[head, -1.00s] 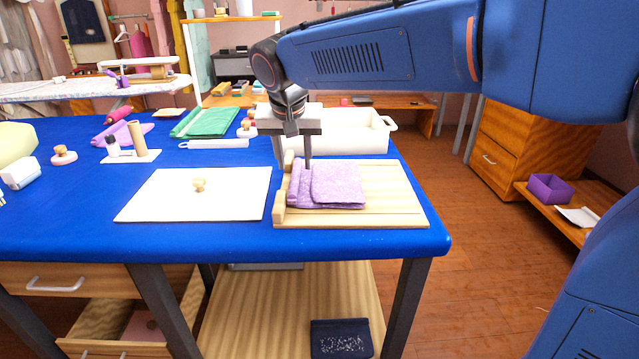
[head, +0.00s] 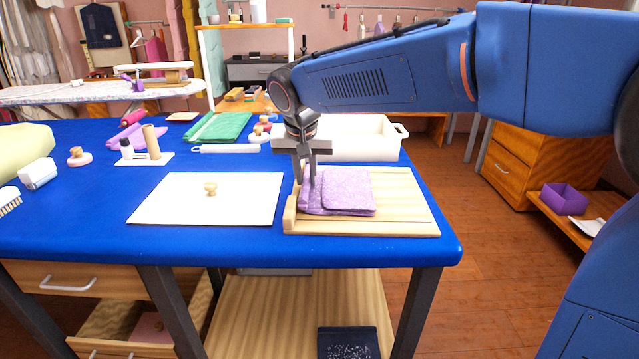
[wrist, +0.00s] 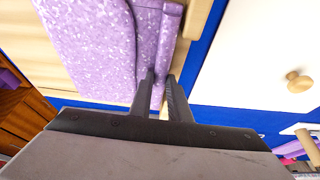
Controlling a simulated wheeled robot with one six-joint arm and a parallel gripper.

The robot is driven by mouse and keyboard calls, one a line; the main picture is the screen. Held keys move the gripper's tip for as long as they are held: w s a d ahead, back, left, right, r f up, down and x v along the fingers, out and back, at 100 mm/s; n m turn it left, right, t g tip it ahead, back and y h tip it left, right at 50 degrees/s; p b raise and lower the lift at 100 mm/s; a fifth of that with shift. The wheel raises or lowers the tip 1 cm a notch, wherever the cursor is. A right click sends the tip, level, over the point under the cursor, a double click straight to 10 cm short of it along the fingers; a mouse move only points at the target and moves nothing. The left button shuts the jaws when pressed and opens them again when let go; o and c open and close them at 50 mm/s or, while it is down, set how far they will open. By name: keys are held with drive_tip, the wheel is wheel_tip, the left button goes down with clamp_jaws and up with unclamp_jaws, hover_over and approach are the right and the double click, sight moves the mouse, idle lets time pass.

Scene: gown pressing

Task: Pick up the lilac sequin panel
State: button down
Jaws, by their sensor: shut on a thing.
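The lilac sequin panel (head: 347,190) lies folded on a wooden board (head: 410,203) at the right end of the blue table. It also shows in the wrist view (wrist: 92,40), with speckled lilac folds. My gripper (head: 306,196) points down at the panel's left edge. In the wrist view my gripper (wrist: 160,82) has its fingers close together on a narrow fold at the panel's edge. The fingertips are partly hidden by the cloth. The panel still rests on the board.
A white board with a wooden knob (head: 210,189) lies left of the wooden board. A white tray (head: 360,140) stands behind it. A green cloth (head: 222,127) and a cork-coloured roll (head: 151,142) are farther back. The blue table front (head: 200,246) is clear.

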wheel_tip(320, 180, up, 10)
idle(0.5)
drive_tip(key=c, duration=2.3)
unclamp_jaws()
clamp_jaws()
drive_tip(key=shift+r, duration=0.1)
wheel_tip(320, 180, up, 8)
